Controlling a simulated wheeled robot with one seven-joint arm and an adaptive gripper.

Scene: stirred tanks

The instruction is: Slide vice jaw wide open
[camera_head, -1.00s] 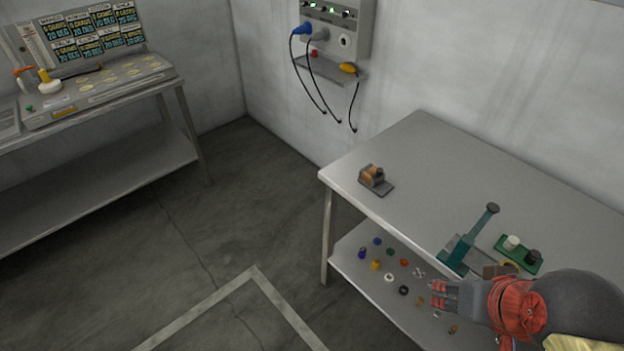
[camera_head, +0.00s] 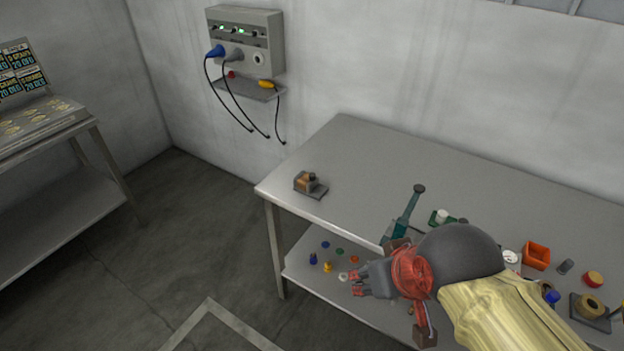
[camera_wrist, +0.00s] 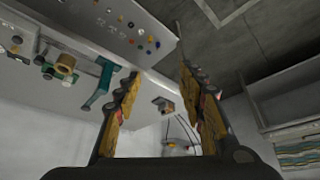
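A teal device (camera_head: 406,216) with a long arm and dark knob stands near the front edge of the table (camera_head: 330,150); it looks like the vice. My arm hides its lower right part, and I cannot make out how far its jaw stands open. It also shows in the wrist view (camera_wrist: 103,82), left of my fingers. My gripper (camera_head: 362,281) is in front of the table edge, lower left of the teal device and apart from it. In the wrist view my gripper (camera_wrist: 158,52) has its two fingers spread, with nothing between them.
A brown block on a grey plate (camera_head: 310,186) sits at the table's left end. Small coloured parts (camera_head: 327,266) lie on the lower shelf. An orange bin (camera_head: 537,255) and a spool (camera_head: 592,306) stand at right. A control box (camera_head: 246,40) with cables hangs on the wall.

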